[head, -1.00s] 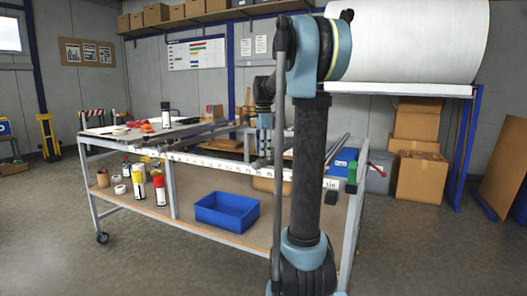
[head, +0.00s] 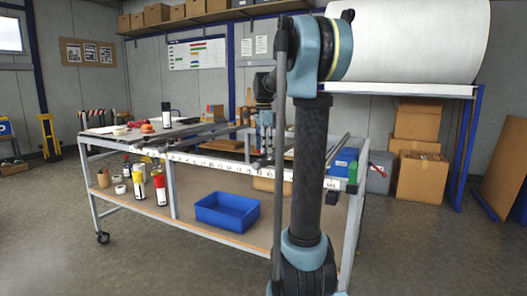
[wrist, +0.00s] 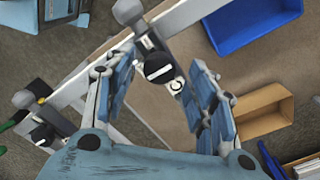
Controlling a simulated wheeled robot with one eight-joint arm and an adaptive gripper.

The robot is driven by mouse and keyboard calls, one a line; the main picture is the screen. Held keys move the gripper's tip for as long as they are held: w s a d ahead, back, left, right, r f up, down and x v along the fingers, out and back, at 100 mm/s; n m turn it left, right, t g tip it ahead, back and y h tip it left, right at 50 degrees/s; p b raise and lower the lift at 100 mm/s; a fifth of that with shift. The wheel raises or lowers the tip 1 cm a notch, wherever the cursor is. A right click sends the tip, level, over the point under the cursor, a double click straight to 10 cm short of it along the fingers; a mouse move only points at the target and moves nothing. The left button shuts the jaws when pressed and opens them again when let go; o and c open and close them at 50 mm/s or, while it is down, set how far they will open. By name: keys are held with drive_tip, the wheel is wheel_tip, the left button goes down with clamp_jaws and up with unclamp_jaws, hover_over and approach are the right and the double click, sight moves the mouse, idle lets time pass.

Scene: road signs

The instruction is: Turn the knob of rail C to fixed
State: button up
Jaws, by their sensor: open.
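A round black knob (wrist: 158,68) with a white bar across its face sits on a bracket at a metal rail, near the middle of the wrist view. My gripper (wrist: 162,64) is open, with one blue-padded finger on each side of this knob. I cannot tell whether either finger touches it. A second black knob (wrist: 42,135) with a white bar shows at the left of the wrist view, outside the fingers. No rail letter is readable, so I cannot tell which knob is rail C's. In the head view my gripper (head: 265,138) points down over the workbench's front edge.
The workbench (head: 250,172) has a marked white strip along its front. A blue bin (head: 228,211) stands on its lower shelf and also shows in the wrist view (wrist: 250,25). An open cardboard box (wrist: 262,110) lies to the right below. Spray cans (head: 160,188) stand at the left.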

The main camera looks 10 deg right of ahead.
wheel_tip(320, 180, up, 11)
drive_tip(key=shift+f, duration=0.2)
idle(0.4)
drive_tip(key=s+f+n+t, duration=0.2)
drive_tip(key=s+f+n, duration=1.4)
drive_tip(key=s+f, duration=1.8)
drive_tip(key=shift+s+f+n, duration=0.3)
drive_tip(key=shift+s+f, duration=0.1)
drive_tip(key=shift+f, duration=0.15)
drive_tip(key=shift+d, duration=0.1)
